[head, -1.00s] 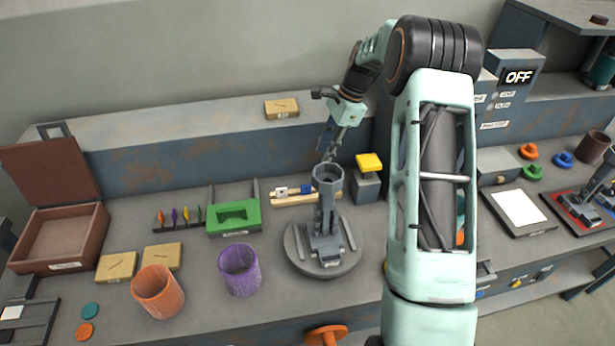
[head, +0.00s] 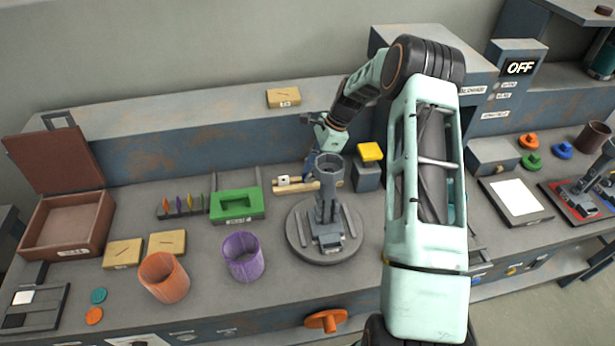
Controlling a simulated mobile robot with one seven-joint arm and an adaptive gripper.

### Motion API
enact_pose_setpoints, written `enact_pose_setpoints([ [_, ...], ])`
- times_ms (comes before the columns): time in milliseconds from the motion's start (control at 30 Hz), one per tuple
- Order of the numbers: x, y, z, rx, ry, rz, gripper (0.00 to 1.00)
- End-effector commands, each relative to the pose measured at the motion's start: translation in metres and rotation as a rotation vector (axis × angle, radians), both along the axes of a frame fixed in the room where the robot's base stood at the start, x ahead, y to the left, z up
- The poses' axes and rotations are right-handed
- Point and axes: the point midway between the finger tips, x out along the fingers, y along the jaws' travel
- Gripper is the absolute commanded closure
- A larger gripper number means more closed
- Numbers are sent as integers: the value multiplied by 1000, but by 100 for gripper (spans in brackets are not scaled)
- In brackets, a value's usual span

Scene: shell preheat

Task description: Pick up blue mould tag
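A pale wooden rail (head: 328,184) lies on the bench behind the grey round stand. My gripper (head: 311,171) is low over the middle of the rail, pointing down. A dark blue patch shows at its fingers, where the rail's blue block, likely the blue mould tag, stood in the earlier view. Fingers and block blend together, so I cannot tell whether the gripper is open or shut on it.
The grey round stand (head: 297,233) with its upright holder is just in front of the rail. A yellow-topped block (head: 370,152) stands close on the right, a green tray (head: 249,213) on the left. Purple (head: 243,257) and orange (head: 164,278) cups are nearer.

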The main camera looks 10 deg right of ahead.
Motion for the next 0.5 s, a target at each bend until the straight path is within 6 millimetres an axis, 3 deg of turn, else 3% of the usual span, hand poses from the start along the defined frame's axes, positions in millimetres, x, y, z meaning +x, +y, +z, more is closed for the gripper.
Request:
enact_pose_setpoints([
  [300,0,3,-6,-1,-1,1,74],
  [500,0,3,-6,-1,-1,1,96],
])
